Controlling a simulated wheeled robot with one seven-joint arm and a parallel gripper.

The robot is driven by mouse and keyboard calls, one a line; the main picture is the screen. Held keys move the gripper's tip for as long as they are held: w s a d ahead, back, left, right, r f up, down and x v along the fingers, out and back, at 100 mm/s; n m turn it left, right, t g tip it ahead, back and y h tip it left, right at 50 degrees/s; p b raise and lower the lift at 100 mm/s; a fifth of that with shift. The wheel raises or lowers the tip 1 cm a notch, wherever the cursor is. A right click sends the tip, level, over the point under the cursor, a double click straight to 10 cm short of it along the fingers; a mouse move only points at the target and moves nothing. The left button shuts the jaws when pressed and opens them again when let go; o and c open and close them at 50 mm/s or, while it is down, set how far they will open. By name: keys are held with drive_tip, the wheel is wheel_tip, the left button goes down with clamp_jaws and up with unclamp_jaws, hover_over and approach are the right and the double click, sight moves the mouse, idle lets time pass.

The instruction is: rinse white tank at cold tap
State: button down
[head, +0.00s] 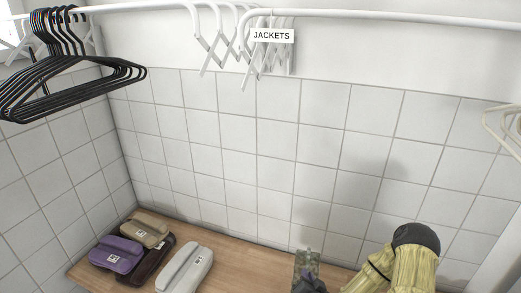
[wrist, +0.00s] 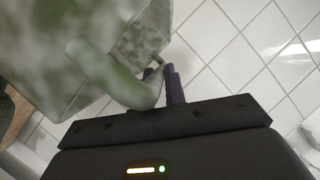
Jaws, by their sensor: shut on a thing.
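My gripper (wrist: 160,76) is shut on the handle (wrist: 105,72) of a boxy whitish tank (wrist: 135,42) mottled with green stains. In the wrist view the tank fills the upper left and runs out of the picture. In the head view a small greenish top part of the tank (head: 306,264) shows at the bottom edge, with my dark gripper (head: 309,285) just below it. No tap shows in either view.
Black hangers (head: 70,85) and white hangers (head: 245,45) hang from a rail above. A tiled wall (head: 270,150) closes the back.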

drive_tip(key=shift+s+f, duration=0.1)
drive_tip(key=shift+f, duration=0.1)
drive_tip(key=s+f, duration=0.4)
drive_tip(key=f, duration=0.1)
